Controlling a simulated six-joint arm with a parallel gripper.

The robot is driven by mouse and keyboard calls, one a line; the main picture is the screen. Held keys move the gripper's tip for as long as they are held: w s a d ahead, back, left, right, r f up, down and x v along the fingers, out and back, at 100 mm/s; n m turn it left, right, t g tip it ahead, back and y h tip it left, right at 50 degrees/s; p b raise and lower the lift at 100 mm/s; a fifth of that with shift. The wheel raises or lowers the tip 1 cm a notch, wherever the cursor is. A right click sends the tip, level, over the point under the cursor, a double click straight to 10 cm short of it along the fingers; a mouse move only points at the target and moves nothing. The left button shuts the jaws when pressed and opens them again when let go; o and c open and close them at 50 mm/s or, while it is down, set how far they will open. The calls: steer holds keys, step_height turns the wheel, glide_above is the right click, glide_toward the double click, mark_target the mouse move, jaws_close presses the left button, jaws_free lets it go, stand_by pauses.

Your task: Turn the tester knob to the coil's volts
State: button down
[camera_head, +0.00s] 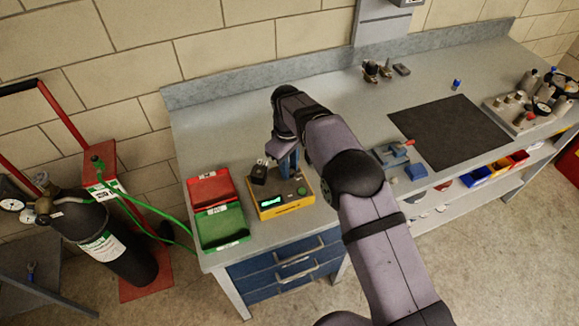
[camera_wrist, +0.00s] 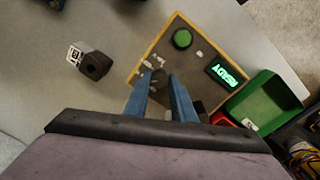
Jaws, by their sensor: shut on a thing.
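The tester (camera_head: 284,207) is a yellow-edged box with a grey top, on the bench's left part. In the wrist view its panel (camera_wrist: 205,50) has a round green button (camera_wrist: 182,39) and a lit green display (camera_wrist: 227,72) that reads READY. My gripper (camera_wrist: 161,82) points down at the panel, its blue fingers shut on the small dark knob (camera_wrist: 160,75). The knob's pointer and scale marks are too small to read. A black block (camera_head: 259,173), likely a coil, stands at the tester's back left. Another black block with a white label (camera_wrist: 95,66) lies on the bench beside the tester.
A red bin (camera_head: 211,188) and a green bin (camera_head: 221,226) stand left of the tester. A dark mat (camera_head: 452,132) and blue parts (camera_head: 392,155) lie to the right. A gas cylinder (camera_head: 115,240) with a green hose stands left of the bench.

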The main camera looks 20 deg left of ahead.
steer(key=c, duration=1.5)
jaws_free()
steer(key=shift+r, duration=0.15)
steer(key=shift+s+r+b, duration=0.15)
steer(key=shift+r+b, duration=0.95)
steer(key=shift+r, duration=2.45)
